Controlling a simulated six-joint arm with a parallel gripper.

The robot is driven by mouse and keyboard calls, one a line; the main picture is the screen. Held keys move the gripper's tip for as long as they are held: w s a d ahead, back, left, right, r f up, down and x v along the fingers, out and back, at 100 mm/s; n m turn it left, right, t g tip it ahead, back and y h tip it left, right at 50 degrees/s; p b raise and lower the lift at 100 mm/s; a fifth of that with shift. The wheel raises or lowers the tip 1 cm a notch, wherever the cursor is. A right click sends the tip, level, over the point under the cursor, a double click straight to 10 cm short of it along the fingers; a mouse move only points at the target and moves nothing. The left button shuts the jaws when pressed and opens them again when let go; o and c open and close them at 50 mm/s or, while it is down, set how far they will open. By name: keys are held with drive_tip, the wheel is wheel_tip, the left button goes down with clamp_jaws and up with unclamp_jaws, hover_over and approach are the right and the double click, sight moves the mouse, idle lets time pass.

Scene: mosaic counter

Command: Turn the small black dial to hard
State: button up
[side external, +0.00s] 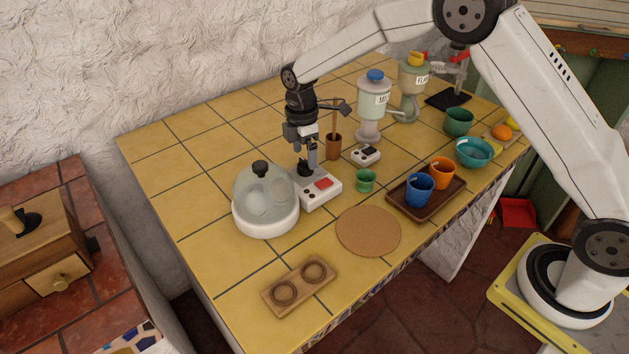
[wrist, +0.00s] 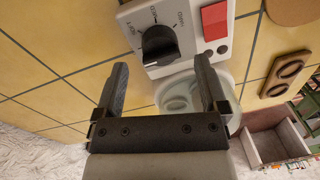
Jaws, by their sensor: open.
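The small black dial (wrist: 160,45) sits on the white control box (side external: 320,190) of the egg cooker, beside its clear domed lid (side external: 262,190). I cannot tell which label the dial points to. A red button (wrist: 214,20) is on the same panel; it also shows in the side view (side external: 323,183). My gripper (wrist: 161,68) is open and empty, pointing down at the box. In the wrist view the dial appears between and just beyond the fingertips. Contact cannot be told.
A cork mat (side external: 368,231) and a wooden two-ring holder (side external: 299,286) lie in front. The tiles at the left are clear.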

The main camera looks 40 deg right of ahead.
sight(305, 160)
drive_tip(key=shift+s+f, duration=0.1)
drive_tip(key=shift+f, duration=1.4)
drive_tip(key=c, duration=1.2)
